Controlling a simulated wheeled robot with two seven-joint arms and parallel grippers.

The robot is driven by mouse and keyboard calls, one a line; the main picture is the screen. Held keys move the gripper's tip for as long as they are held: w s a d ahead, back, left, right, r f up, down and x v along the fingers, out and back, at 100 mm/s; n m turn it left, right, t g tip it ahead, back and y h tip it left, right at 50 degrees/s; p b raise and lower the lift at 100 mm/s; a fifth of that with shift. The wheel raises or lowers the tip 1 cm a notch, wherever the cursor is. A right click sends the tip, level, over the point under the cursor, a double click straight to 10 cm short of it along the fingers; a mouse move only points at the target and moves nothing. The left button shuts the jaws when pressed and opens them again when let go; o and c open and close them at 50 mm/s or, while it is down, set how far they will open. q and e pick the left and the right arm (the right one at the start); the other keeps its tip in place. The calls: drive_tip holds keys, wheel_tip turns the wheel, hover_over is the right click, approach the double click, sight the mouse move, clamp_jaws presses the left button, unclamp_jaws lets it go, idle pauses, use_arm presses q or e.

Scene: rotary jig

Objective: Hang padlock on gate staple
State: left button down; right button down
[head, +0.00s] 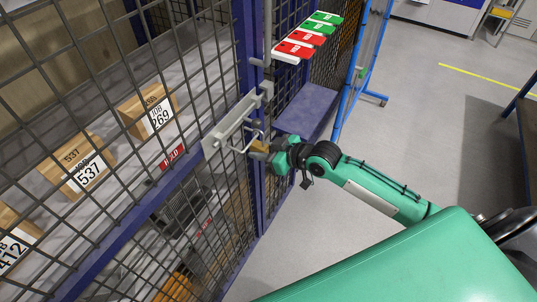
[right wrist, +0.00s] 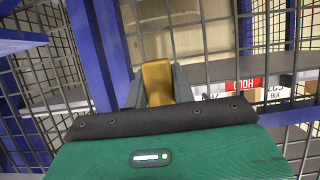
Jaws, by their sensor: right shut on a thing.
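My right gripper (head: 268,149) reaches in from the right to the blue-framed mesh gate. It is shut on the brass-yellow padlock (head: 258,147). In the right wrist view the padlock body (right wrist: 157,82) sits between the two grey fingers (right wrist: 157,95). A pale grey metal latch plate (head: 238,118) is fixed slantwise across the gate's edge. A thin bent metal piece (head: 240,146) shows just left of the padlock, below the plate. I cannot tell whether it is the shackle or part of the latch, nor whether the shackle passes through the staple. My left gripper is not in view.
Behind the mesh, cardboard boxes (head: 148,110) with numbered labels stand on a shelf. Red and green tags (head: 308,37) lie on top right of the gate post (head: 250,45). A blue ledge (head: 308,108) is beyond the gripper. The grey floor (head: 420,120) at right is clear.

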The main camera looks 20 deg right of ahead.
drive_tip(key=shift+w+a, duration=0.5)
drive_tip(key=shift+w, duration=0.1)
drive_tip(key=shift+s+d+f+b, duration=0.1)
drive_tip(key=shift+f+b, duration=0.6)
drive_tip(key=shift+f, duration=0.4)
drive_tip(key=c, duration=1.1)
unclamp_jaws()
